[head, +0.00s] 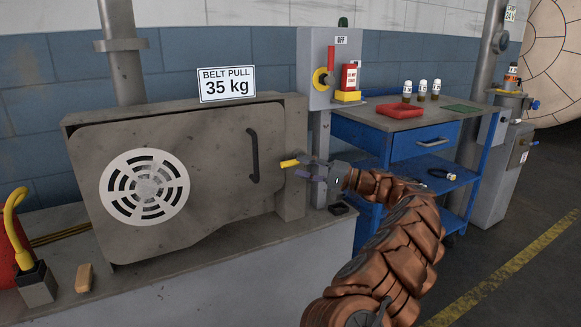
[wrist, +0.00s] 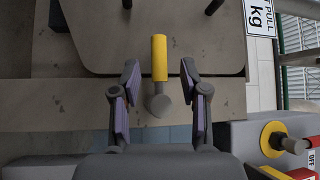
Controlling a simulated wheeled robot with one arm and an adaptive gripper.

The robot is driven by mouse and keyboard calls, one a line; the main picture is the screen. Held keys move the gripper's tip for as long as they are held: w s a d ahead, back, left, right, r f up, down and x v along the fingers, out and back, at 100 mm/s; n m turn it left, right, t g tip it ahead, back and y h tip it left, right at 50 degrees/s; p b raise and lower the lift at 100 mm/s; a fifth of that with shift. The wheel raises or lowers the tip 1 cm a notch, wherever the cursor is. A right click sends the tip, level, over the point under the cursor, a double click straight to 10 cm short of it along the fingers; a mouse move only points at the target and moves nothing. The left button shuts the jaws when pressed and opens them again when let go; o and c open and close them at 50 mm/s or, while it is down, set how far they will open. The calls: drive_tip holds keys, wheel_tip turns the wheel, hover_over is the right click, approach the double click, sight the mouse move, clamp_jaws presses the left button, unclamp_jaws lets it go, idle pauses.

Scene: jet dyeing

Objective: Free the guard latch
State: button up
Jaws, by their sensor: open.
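The guard latch (head: 290,163) is a short lever with a yellow grip on the right side of the grey belt guard (head: 222,190). In the wrist view the yellow latch grip (wrist: 160,58) points away from a grey round pivot (wrist: 158,105). My gripper (head: 312,171) is at the latch, at the guard's right edge. In the wrist view my gripper (wrist: 160,76) is open, with one finger on each side of the latch and a visible gap to both. The guard is closed, with a dark handle (head: 254,156) and a white round vent on its face.
A grey box with a red and yellow switch (head: 323,78) stands just behind my gripper. A blue bench (head: 425,135) with bottles and a red item is to the right. A sign (head: 227,84) stands on the guard. A tan block (head: 84,277) lies at front left.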

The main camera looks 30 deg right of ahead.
sight(294, 164)
drive_tip(key=shift+b+x, duration=0.45)
drive_tip(key=shift+x, duration=1.85)
clamp_jaws()
